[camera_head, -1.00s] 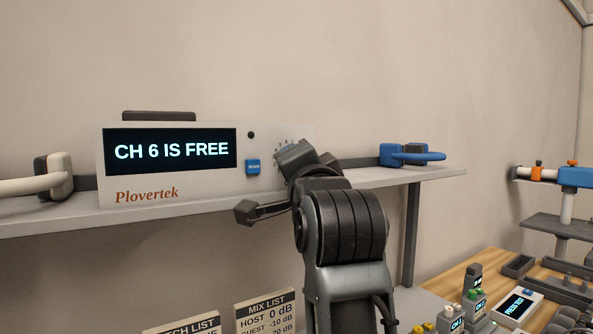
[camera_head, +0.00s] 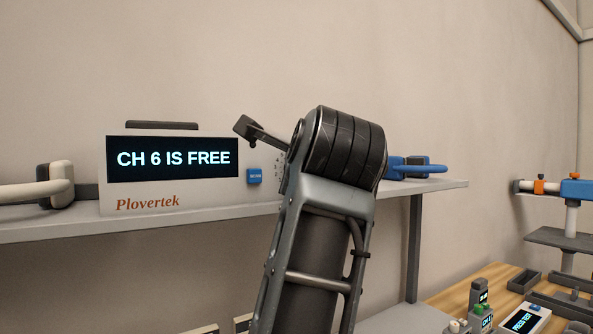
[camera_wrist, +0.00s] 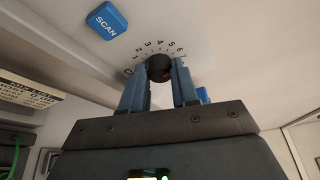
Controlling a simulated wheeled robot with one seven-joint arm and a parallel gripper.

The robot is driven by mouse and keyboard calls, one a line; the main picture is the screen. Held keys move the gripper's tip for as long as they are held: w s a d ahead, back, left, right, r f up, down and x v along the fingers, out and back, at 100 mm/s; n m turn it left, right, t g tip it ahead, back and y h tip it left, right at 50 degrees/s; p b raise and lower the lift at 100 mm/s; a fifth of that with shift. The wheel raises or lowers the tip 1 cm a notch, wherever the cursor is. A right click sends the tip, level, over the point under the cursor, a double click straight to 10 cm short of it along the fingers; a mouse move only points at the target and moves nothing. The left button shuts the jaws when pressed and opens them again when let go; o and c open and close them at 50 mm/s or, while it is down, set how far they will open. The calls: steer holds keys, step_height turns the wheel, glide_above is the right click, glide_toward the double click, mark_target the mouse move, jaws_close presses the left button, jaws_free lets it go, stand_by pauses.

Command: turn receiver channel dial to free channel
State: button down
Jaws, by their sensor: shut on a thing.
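The receiver (camera_head: 115,190) is a white box on a wall shelf. Its screen (camera_head: 173,158) reads CH 6 IS FREE. In the wrist view its channel dial (camera_wrist: 159,67) is a dark round knob with an arc of numbers around it, 3 to 7 readable above it. My gripper (camera_wrist: 160,84) has its two blue-grey fingers on either side of the knob, shut on it. Which number the dial points to cannot be made out. In the head view my arm hides the dial and the fingers.
A blue SCAN button (camera_wrist: 107,20) is beside the dial; it also shows in the head view (camera_head: 254,177). A blue clamp-like object (camera_head: 410,168) is on the shelf at right, a cream one (camera_head: 58,186) at left. Small devices stand on the wooden table (camera_head: 462,296) below.

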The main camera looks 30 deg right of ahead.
steer(key=shift+d+m, duration=0.1)
steer(key=shift+m, duration=0.4)
steer(key=c, duration=0.8)
jaws_free()
steer(key=shift+c, duration=0.2)
steer(key=b+v, duration=0.1)
steer(key=v, duration=0.6)
steer(key=shift+s+r, duration=0.15)
steer(key=shift+s, duration=0.2)
